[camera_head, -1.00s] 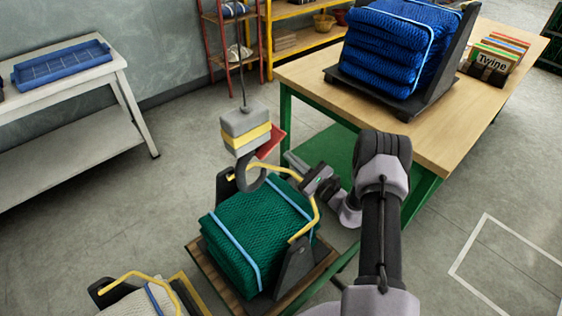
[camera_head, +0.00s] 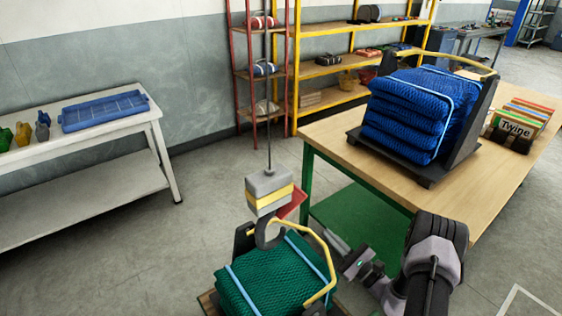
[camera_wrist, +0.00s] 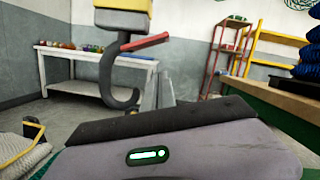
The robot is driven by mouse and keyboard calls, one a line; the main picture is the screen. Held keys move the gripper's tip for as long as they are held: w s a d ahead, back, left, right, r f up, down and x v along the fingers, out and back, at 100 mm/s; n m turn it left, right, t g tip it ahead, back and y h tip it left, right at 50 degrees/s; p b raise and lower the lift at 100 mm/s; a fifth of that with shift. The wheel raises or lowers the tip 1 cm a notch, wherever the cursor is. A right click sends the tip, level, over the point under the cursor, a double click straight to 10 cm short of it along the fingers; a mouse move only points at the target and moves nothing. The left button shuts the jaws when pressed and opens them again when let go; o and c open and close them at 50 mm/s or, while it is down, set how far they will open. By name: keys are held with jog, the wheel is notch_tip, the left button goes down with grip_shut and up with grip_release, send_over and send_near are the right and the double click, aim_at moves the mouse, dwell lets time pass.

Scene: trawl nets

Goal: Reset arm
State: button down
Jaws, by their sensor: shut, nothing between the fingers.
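My gripper (camera_head: 337,242) is shut and empty, to the right of the crane hook and apart from it in the head view. Its grey fingers also show in the wrist view (camera_wrist: 158,92). The dark hook (camera_head: 265,236) hangs on a cable under a grey and yellow block (camera_head: 268,192) with a red lever (camera_head: 292,204). It also shows in the wrist view (camera_wrist: 118,88). The hook overlaps the yellow handle (camera_head: 325,255) of the cradle holding the green net bundle (camera_head: 275,278); I cannot tell whether it is engaged.
A wooden table (camera_head: 395,178) at right bears a blue net bundle (camera_head: 415,110) in a black cradle and a Twine box (camera_head: 514,128). A white bench (camera_head: 90,135) stands at left, shelves (camera_head: 330,68) behind. Floor between bench and hook is clear.

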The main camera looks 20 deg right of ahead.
jog(key=s+a+r+n+g+y, duration=0.2)
jog(key=a+r+n+g+y, duration=0.5)
jog(key=a+r+n+g, duration=0.6)
jog(key=s+a+r+n+g+h, duration=0.3)
jog(key=s+a+r, duration=0.25)
jog(key=s, duration=0.25)
jog(key=s+a+r+n+g+h, duration=0.2)
jog(key=s+a+r+h, duration=0.25)
jog(key=s+a, duration=0.25)
jog(key=s+d+r+n+t+h, duration=0.2)
jog(key=s+h, duration=0.1)
jog(key=s, duration=0.2)
jog(key=s+d+r+n+t+h, duration=0.2)
jog(key=s+t+h, duration=0.1)
jog(key=s, duration=0.1)
jog(key=shift+s+d, duration=0.25)
jog(key=shift+s, duration=0.1)
jog(key=c, duration=2.1)
grip_release()
jog(key=shift+r+h, duration=0.1)
jog(key=shift+h, duration=0.15)
